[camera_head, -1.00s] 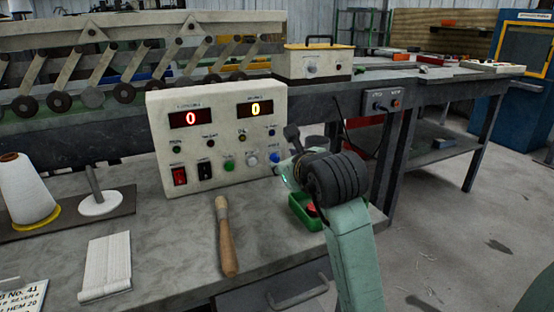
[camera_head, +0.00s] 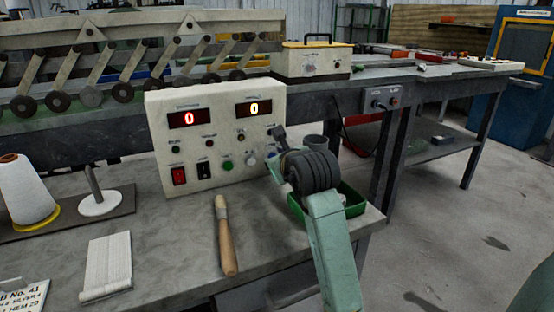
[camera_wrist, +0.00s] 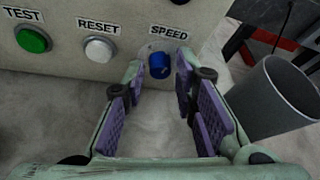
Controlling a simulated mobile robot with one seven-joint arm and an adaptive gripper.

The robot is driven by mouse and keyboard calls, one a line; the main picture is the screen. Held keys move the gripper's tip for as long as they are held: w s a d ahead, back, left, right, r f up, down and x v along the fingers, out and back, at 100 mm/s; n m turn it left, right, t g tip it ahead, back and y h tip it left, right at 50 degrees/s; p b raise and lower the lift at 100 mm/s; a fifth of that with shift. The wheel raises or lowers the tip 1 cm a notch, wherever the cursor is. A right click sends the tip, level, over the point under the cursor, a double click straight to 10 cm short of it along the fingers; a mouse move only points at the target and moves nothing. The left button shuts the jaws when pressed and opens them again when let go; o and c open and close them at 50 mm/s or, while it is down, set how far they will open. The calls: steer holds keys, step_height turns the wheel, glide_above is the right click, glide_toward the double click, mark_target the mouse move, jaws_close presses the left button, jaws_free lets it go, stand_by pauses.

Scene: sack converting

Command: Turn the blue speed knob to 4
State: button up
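The blue speed knob (camera_wrist: 159,65) sits on the front of the cream control panel (camera_wrist: 70,60), under the SPEED label, in the wrist view. My gripper (camera_wrist: 158,72) is open, its purple-padded fingers pointing at the panel. The knob shows in the gap between the fingertips, and I cannot tell whether they touch it. In the head view the panel (camera_head: 215,103) stands on the bench; its two displays each read 0. Any scale marks around the knob are too small to read.
The white RESET button (camera_wrist: 99,49) and green TEST button (camera_wrist: 33,40) lie left of the knob. A grey cup (camera_wrist: 275,100) stands close to my right finger. A green tray (camera_head: 354,203) and a wooden-handled tool (camera_head: 225,238) lie on the bench.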

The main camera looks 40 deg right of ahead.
jaws_close()
stand_by(0.4)
steer(key=m+p, duration=0.1)
steer(key=m+y+p, duration=0.2)
steer(key=shift+d+r+t, duration=0.2)
steer(key=shift+d+t, duration=0.05)
steer(key=shift+t, duration=0.05)
steer(key=m+y+p, duration=0.2)
steer(key=p, duration=0.1)
steer(key=m+t+p, duration=0.1)
steer(key=m, duration=0.1)
steer(key=shift+s+d+f+y, duration=0.1)
steer(key=shift+d+y, duration=0.15)
steer(key=shift+y, duration=0.15)
steer(key=shift+d+f+m+t+y+p, duration=0.15)
steer(key=shift+m+t+y+p, duration=0.35)
steer(key=shift+m+p, duration=0.85)
steer(key=shift+f+y, duration=0.1)
steer(key=shift+y, duration=0.2)
steer(key=shift+o, duration=1.6)
jaws_free()
